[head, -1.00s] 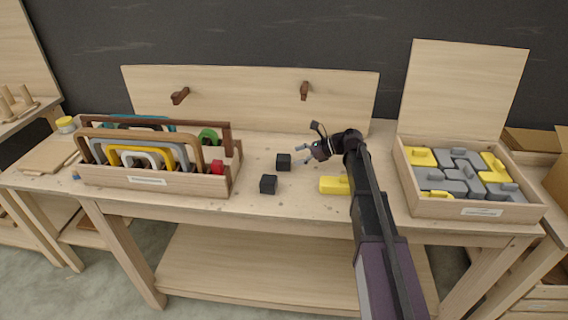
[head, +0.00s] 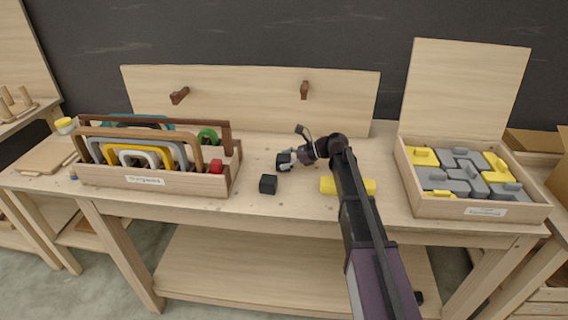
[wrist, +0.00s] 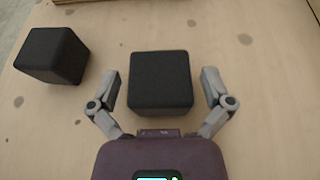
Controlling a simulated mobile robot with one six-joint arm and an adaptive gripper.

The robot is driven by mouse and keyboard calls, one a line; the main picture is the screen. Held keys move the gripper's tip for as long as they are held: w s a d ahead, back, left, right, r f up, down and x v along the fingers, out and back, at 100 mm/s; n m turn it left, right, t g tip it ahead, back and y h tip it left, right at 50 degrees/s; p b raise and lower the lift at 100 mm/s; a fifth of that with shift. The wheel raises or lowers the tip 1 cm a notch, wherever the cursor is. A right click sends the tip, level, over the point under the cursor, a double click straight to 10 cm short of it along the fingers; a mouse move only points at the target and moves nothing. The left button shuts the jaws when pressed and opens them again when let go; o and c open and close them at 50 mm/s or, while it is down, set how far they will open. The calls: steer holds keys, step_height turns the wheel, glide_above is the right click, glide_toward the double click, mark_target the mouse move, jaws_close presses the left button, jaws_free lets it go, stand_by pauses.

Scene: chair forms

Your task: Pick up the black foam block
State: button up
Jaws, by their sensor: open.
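Two black foam blocks are on the bench top. One black block (wrist: 160,82) sits between the open fingers of my gripper (wrist: 161,90) in the wrist view, with a gap to each finger. In the head view this block (head: 283,161) is partly covered by my gripper (head: 290,158). The other black block (head: 268,184) stands nearer the bench's front edge, apart from the gripper. It also shows at the upper left of the wrist view (wrist: 51,55).
A yellow block (head: 328,185) lies beneath my arm, partly hidden. A wooden crate (head: 150,183) of arched forms stands at left. A box (head: 440,208) of grey and yellow pieces stands at right.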

mark_target(283, 157)
steer(key=c, duration=0.7)
steer(key=shift+r, duration=0.2)
step_height(283, 157, up, 10)
steer(key=p, duration=1)
steer(key=shift+f, duration=0.2)
steer(key=shift+r, duration=0.1)
stand_by(0.4)
